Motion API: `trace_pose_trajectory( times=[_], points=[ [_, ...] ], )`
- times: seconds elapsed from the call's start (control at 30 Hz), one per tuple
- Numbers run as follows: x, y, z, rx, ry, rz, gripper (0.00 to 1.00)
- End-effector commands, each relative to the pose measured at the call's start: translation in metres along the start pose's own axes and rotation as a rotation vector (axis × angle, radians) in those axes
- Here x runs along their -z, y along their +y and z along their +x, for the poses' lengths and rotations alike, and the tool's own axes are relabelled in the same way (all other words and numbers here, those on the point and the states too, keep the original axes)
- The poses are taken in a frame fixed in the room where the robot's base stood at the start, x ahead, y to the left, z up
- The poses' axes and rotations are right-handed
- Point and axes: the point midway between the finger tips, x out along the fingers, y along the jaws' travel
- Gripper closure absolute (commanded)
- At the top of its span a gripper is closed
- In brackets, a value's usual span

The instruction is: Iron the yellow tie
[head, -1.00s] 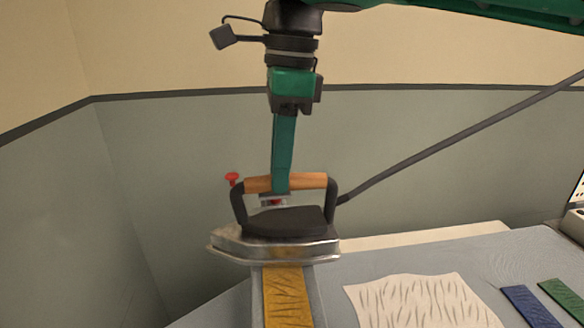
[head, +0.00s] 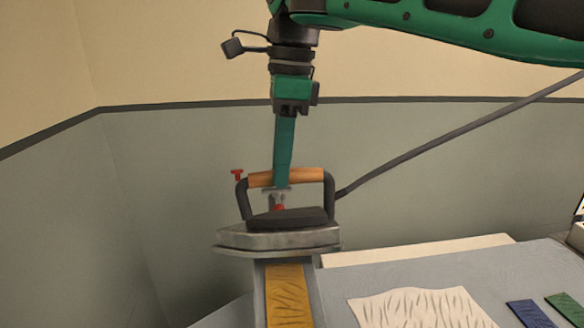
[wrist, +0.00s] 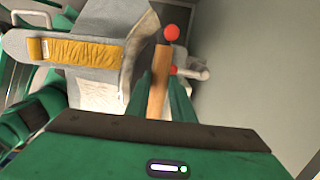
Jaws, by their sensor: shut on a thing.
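The iron (head: 280,235) has a metal body, black posts and a wooden handle (head: 307,175). My gripper (head: 281,185) is shut on this handle from above. In the wrist view the handle (wrist: 157,85) lies between my green fingers. The yellow tie (head: 287,295) lies lengthwise on a narrow grey board, with crease marks on its surface. The iron is over the far end of the board, beyond the visible part of the tie. I cannot tell whether its sole touches the board. The tie also shows in the wrist view (wrist: 75,51).
A creased cream cloth (head: 422,308), a blue cloth (head: 530,313) and a green cloth (head: 567,305) lie on the grey table (head: 400,272) to the right. A dark cord (head: 450,140) runs from the iron to the upper right. Walls stand behind and left.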

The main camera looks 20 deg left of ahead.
Motion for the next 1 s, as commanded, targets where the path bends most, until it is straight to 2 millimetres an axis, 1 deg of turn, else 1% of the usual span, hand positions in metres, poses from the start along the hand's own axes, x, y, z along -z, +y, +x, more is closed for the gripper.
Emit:
trace_pose_trajectory(
  times=[0.03, 0.2, 0.47, 0.63, 1.0],
  points=[
    [0.002, -0.006, 0.005, -0.003, 0.004, 0.007, 1.00],
    [0.002, -0.017, 0.004, -0.004, 0.004, 0.007, 1.00],
    [0.002, -0.025, 0.002, -0.003, 0.004, 0.007, 1.00],
    [0.002, -0.020, 0.001, -0.002, 0.002, 0.006, 1.00],
    [0.001, 0.006, 0.000, -0.004, 0.002, 0.002, 1.00]
  ],
)
